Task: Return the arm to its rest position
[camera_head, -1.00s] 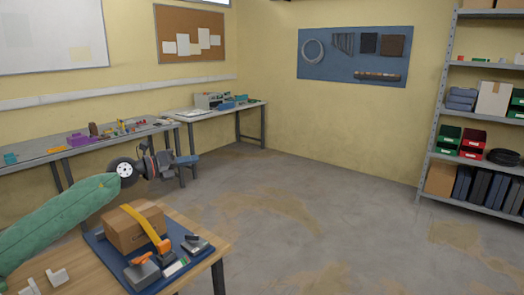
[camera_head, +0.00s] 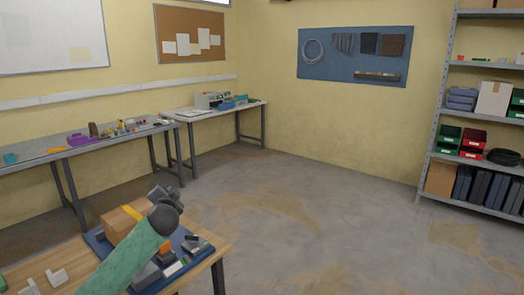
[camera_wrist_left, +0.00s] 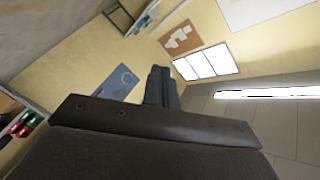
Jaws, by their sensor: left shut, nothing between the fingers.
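My left arm, in a green sleeve, comes up from the bottom left of the head view. Its dark left gripper (camera_head: 164,192) is small and foreshortened there, above the wooden table and in front of the cardboard box. In the left wrist view the fingers (camera_wrist_left: 161,84) are together with nothing between them, pointing toward the upper wall and ceiling area. The arm hides part of the cardboard box (camera_head: 118,222) and of the blue mat (camera_head: 98,240). My right gripper is in neither view.
The wooden table (camera_head: 45,263) holds white brackets (camera_head: 57,277) and, on the mat, several grey and orange items. Grey workbenches (camera_head: 40,155) line the left wall. A metal shelf (camera_head: 433,125) stands at right. The middle floor is clear.

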